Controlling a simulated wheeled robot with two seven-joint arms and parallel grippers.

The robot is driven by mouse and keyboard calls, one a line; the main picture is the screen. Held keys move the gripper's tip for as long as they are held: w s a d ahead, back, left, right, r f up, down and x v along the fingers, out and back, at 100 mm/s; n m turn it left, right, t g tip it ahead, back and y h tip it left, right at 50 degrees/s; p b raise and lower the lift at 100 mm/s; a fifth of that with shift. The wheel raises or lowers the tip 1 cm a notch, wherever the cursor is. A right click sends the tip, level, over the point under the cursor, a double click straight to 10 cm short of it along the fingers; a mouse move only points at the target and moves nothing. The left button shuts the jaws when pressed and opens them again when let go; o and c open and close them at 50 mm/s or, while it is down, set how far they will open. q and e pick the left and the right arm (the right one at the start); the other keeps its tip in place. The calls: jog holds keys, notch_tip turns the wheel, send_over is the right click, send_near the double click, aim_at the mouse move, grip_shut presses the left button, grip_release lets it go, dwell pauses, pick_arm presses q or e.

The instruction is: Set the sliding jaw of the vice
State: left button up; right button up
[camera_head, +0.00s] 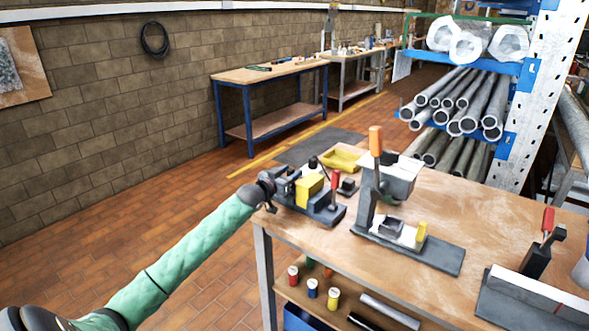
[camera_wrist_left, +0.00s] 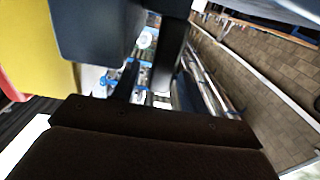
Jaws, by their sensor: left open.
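The vice (camera_head: 325,211) stands at the left end of the wooden bench, a dark grey body with a yellow block (camera_head: 308,190) in it and a red-handled part beside it. I cannot clearly tell the sliding jaw from the rest of the vice. My left gripper (camera_head: 270,189) is open at the vice's left end, close to it; whether it touches is not clear. In the left wrist view, the yellow block (camera_wrist_left: 45,45) shows large at the upper left, and a dark grey part (camera_wrist_left: 95,30) beside it hides what lies behind. My right gripper is not in view.
A press-like fixture (camera_head: 430,254) with an orange handle stands right of the vice on the bench (camera_head: 480,215). A yellow tray (camera_head: 345,158) lies behind. Another red-handled fixture (camera_head: 537,258) is at the right. Coloured cans (camera_head: 312,288) sit on the shelf below. The floor left of the bench is clear.

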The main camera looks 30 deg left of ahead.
pick_arm(q)
jog(key=shift+w+d, duration=0.1)
jog(key=shift+w, duration=1.15)
jog(key=shift+r, duration=0.1)
grip_shut()
